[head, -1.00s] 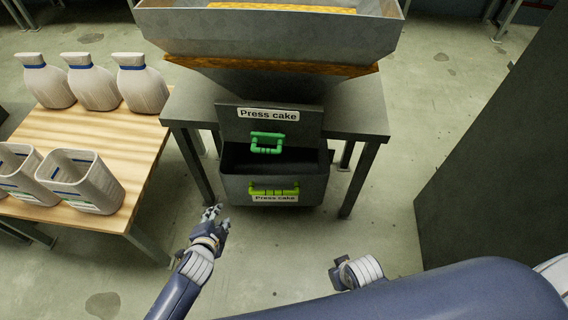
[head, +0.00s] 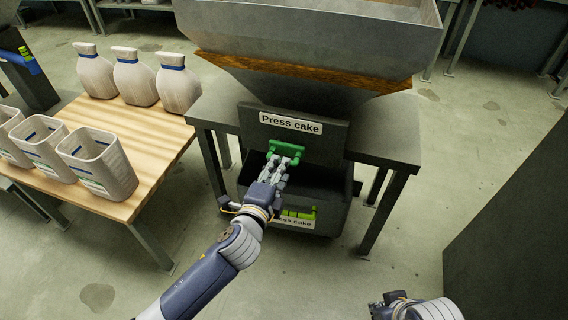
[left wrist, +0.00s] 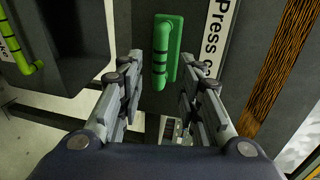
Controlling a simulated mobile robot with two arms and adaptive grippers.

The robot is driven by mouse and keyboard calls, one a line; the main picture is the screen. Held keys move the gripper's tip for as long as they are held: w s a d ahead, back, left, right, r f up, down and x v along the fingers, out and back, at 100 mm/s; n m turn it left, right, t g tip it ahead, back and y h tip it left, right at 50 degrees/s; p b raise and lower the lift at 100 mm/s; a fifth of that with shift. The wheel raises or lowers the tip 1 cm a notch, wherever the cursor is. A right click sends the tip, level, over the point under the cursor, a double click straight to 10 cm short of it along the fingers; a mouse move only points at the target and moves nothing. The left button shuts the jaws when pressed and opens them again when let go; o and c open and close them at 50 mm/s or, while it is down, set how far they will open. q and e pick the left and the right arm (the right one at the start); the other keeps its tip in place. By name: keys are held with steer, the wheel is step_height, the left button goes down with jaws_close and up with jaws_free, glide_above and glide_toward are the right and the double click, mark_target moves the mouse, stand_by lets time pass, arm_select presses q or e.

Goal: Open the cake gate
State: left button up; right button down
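The cake gate (head: 330,138) is a dark upright panel with a white "Press cake" label. Its green handle (head: 286,147) is below the label; it also shows in the left wrist view (left wrist: 162,52). My left gripper (head: 280,168) is in front of the handle, hiding part of it. In the left wrist view its fingers (left wrist: 160,88) are apart, with the handle showing between and beyond their tips. I see no closed grip on it. My right gripper (head: 388,306) is low in the head view, away from the gate; its fingers are too unclear to judge.
Below the gate is a dark bin (head: 335,205) with a yellow-green handle (head: 299,213). A metal hopper (head: 310,45) stands above the grey table (head: 385,140). A wooden table (head: 160,135) with jugs and open containers is at left.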

arm_select(q)
steer(key=b+x, duration=0.1)
steer(key=x, duration=0.4)
jaws_close()
